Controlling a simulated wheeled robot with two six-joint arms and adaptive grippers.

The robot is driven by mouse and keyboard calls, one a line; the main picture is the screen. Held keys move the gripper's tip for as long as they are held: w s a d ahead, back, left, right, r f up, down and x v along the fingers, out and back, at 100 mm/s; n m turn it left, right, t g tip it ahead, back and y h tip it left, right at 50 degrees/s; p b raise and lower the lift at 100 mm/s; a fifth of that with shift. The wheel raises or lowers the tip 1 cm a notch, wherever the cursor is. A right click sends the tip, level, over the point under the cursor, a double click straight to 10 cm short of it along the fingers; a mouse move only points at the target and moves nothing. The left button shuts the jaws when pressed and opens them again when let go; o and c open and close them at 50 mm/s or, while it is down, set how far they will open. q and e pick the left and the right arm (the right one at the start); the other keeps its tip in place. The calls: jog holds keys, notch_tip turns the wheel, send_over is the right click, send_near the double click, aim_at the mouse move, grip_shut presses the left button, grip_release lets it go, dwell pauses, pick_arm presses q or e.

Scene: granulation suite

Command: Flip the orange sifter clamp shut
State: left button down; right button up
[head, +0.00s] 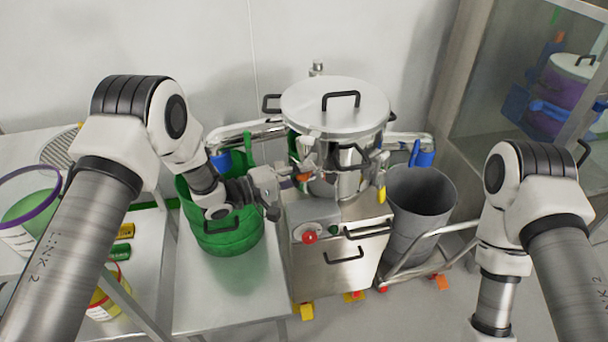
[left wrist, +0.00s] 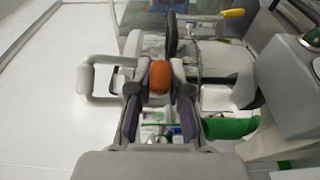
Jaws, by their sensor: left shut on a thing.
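The orange clamp (left wrist: 160,77) sits between the two fingers of my left gripper (left wrist: 160,92) in the left wrist view, and the fingers are shut on it. In the head view my left gripper (head: 290,178) reaches in from the left to the side of the steel sifter (head: 334,105), below its lid. Only a small orange bit of the clamp (head: 303,177) shows there. Whether the clamp is latched cannot be told. My right arm is at the right of the head view; its gripper is out of the frame.
A green bin (head: 228,235) stands left of the sifter, under my left forearm. A grey bin (head: 421,200) stands to its right. The sifter's base (head: 338,262) carries a red button (head: 309,237) and black handles. A glass cabinet (head: 520,70) is at the right.

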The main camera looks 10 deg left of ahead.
pick_arm(q)
jog(key=shift+f+m+t+h+b, duration=0.3)
jog(key=shift+f+m+h+b, duration=0.55)
jog(key=shift+b, duration=0.35)
jog(key=shift+r, duration=0.1)
jog(key=c, duration=1.1)
grip_release()
jog(key=shift+w, duration=0.1)
jog(key=v, duration=1.2)
